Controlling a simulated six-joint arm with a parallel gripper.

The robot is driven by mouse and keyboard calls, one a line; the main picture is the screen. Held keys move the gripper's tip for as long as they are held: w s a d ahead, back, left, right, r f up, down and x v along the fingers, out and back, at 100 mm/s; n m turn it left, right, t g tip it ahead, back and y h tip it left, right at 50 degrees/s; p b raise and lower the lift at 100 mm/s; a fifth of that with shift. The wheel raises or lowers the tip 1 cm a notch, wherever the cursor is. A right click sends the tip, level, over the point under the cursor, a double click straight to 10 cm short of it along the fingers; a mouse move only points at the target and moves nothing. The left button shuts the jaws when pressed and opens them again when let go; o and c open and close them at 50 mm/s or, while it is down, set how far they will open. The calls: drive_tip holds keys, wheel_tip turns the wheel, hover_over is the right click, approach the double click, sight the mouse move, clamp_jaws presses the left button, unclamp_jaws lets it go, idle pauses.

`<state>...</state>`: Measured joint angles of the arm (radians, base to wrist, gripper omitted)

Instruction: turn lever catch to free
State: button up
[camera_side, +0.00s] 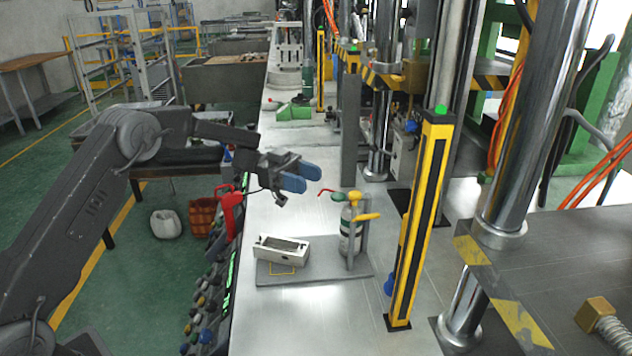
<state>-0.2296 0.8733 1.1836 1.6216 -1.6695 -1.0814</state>
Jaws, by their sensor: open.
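My gripper (302,177) has two blue fingertips, spread apart with nothing between them. It is above the bench, up and to the left of a small upright bottle-like fixture. This fixture (348,232) is white and green with a yellow top, and stands at the back right of a grey base plate (330,274). A yellow handle (367,217) points right. Which of these is the lever catch, I cannot tell.
A white slotted box (281,249) sits on the plate's left part. A yellow-black post (418,220) stands to the right. The metal bench (290,325) is clear in front.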

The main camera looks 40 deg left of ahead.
wheel_tip(320, 180, up, 18)
drive_tip(key=t+h, duration=0.4)
drive_tip(key=h, duration=0.1)
hover_over(358, 192)
drive_tip(key=s+a, duration=0.3)
drive_tip(key=s+d+r+n+t+y, duration=0.1)
drive_tip(key=d+r+n+t+y, duration=0.2)
drive_tip(key=t, duration=0.4)
drive_tip(key=d+r+n+t+y, duration=0.2)
drive_tip(key=d+n+t+y, duration=0.15)
drive_tip(key=n+t, duration=0.35)
drive_tip(key=s+a+f+n+g+y, duration=0.1)
drive_tip(key=s+f+n+y, duration=0.3)
drive_tip(key=f+y, duration=0.65)
drive_tip(key=s+a+f+n+g+y, duration=0.1)
drive_tip(key=s+f+n+y, duration=0.3)
drive_tip(key=f+y, duration=0.65)
drive_tip(key=w, duration=0.4)
drive_tip(key=w+a+f+h, duration=0.1)
drive_tip(key=w, duration=0.3)
drive_tip(key=w+a+f+h, duration=0.1)
drive_tip(key=w, duration=0.4)
drive_tip(key=shift+w+h, duration=0.1)
drive_tip(key=shift+h, duration=0.15)
